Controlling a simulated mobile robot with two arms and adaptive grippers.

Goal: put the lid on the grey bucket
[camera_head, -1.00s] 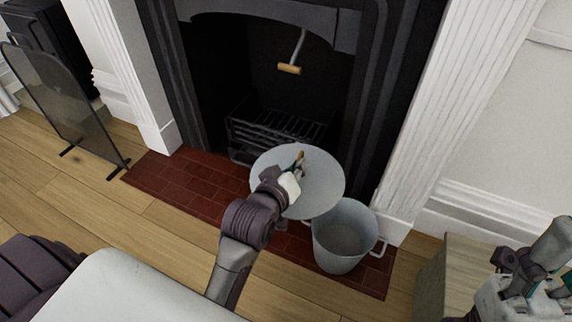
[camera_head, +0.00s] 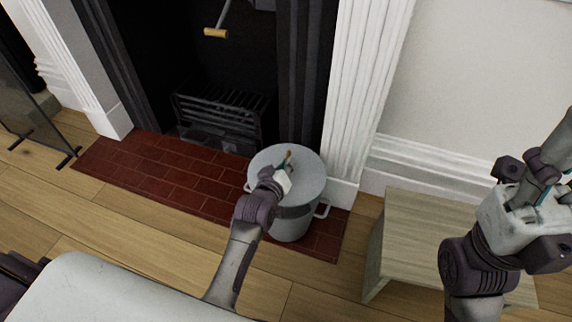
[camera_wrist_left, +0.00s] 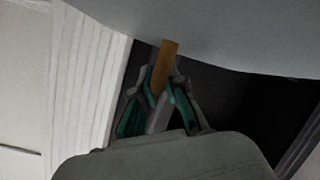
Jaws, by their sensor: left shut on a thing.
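The round grey lid (camera_head: 306,177) is over the mouth of the grey bucket (camera_head: 293,226), covering it from above in the head view. I cannot tell whether it touches the rim. My left gripper (camera_head: 286,166) is shut on the lid's wooden knob, which also shows between the fingers in the left wrist view (camera_wrist_left: 166,62). The lid's grey underside or top (camera_wrist_left: 220,30) fills the upper part of that view. The bucket stands upright on the red brick hearth, with handles at its sides. My right gripper (camera_head: 540,195) is raised at the right, its fingers unclear.
The red brick hearth (camera_head: 150,175) lies before the black fireplace with its grate (camera_head: 222,112). A white pilaster (camera_head: 362,90) rises behind the bucket. A pale wooden table (camera_head: 415,225) stands to the right. A fire screen (camera_head: 30,100) is at the far left.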

